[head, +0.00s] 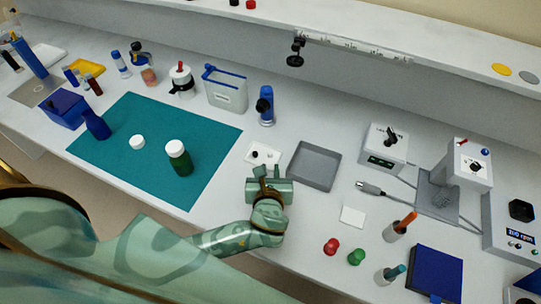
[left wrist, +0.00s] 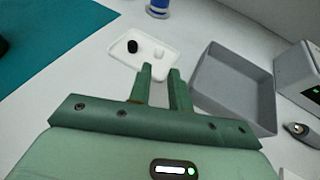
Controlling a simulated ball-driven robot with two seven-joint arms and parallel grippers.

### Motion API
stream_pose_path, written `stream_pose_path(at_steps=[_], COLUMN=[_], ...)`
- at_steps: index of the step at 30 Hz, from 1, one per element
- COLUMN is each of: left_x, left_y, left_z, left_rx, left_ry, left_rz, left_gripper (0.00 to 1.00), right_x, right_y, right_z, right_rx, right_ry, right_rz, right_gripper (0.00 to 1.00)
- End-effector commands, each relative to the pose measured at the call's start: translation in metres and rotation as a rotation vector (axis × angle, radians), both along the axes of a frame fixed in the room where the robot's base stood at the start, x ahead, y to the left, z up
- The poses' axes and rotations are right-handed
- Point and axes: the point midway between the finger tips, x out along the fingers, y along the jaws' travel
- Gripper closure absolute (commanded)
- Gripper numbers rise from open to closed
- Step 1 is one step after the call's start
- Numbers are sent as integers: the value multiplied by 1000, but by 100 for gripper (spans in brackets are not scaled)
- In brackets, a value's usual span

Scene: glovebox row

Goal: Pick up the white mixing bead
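The white mixing bead (left wrist: 158,53) sits on a small white tray (left wrist: 145,62), to the right of a black bead (left wrist: 132,46), in the left wrist view. In the head view the tray (head: 274,151) lies right of the teal mat; the white bead is hard to tell there against the white. My left gripper (head: 267,171) is just in front of the tray. In the left wrist view its fingers (left wrist: 160,71) are apart with nothing between them, and the bead shows just beyond the fingertips. My right gripper is not in view.
A grey open tray (head: 314,166) stands close to the right of the small tray. A blue-and-white bottle (head: 266,106) stands behind it. The teal mat (head: 120,115) holds a green bottle (head: 179,158) with a white cap. A white card (head: 352,216) lies front right.

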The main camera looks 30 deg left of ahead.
Motion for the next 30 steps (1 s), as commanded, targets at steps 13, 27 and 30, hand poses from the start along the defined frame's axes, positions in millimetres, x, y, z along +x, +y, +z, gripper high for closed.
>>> stream_pose_path(at_steps=[13, 27, 30], left_x=[47, 50, 50], left_y=[25, 26, 26], left_z=[-18, -18, -18], left_rx=[1, 0, 0], left_ry=[0, 1, 1], left_rz=[0, 0, 0], left_gripper=[80, 100, 100], right_x=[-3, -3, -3], right_y=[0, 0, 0], right_z=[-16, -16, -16], right_rx=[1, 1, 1], right_ry=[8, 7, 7], right_rz=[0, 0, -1], right_gripper=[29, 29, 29])
